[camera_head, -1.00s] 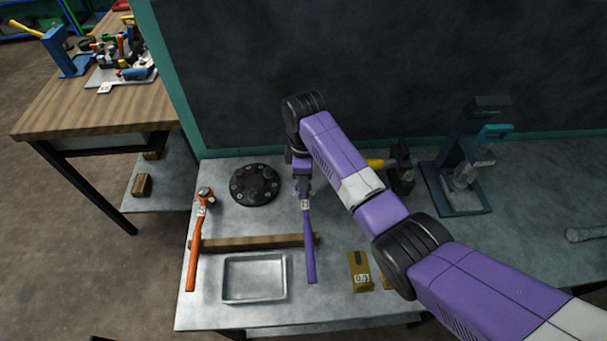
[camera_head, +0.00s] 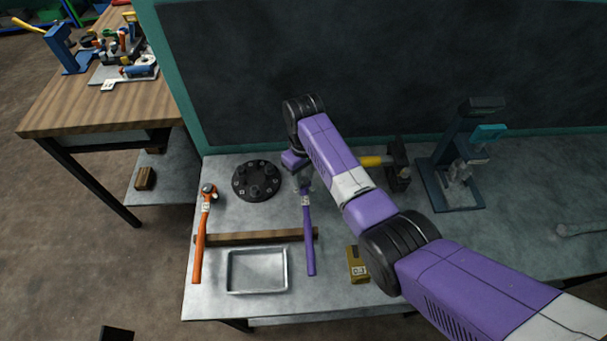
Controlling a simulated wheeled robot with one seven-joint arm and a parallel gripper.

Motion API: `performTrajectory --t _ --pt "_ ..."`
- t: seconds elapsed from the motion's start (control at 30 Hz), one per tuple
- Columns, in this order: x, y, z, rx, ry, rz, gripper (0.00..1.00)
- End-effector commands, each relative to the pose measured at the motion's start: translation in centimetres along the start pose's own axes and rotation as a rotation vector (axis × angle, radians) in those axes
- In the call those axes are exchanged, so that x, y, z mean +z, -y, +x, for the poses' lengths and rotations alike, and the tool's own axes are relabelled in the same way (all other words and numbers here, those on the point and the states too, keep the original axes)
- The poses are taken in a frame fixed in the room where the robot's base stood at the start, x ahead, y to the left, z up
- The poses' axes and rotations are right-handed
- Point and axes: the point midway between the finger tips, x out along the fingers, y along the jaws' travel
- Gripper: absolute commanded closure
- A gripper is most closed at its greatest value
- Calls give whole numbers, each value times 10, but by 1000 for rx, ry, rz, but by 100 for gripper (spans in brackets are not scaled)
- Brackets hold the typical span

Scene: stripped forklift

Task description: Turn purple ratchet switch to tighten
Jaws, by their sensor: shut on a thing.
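The purple ratchet (camera_head: 309,240) lies on the grey workbench with its purple handle toward the front edge. The handle crosses the right end of a wooden strip. Its grey head (camera_head: 304,184) is at the far end, just below my wrist. My gripper (camera_head: 301,173) is at that head, shut on the ratchet. The fingers are small and mostly hidden by my wrist, so their exact hold does not show. The small switch on the head cannot be made out, nor can its setting.
An orange ratchet (camera_head: 202,235), a round black flange (camera_head: 256,181), a metal tray (camera_head: 230,272) and the wooden strip (camera_head: 253,238) are left of the purple ratchet. A yellow-brown block (camera_head: 358,265), a yellow-handled hammer (camera_head: 398,165) and a blue press stand (camera_head: 450,190) are right.

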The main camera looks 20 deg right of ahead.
Motion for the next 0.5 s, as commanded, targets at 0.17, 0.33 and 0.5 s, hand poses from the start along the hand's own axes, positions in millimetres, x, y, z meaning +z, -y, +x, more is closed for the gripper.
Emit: performTrajectory --t 0.17,0.33,0.5 --pt "0 0 -1 0 -1 52 100" --pt "0 0 -1 0 -1 72 100" --pt "0 0 0 0 -1 75 100"
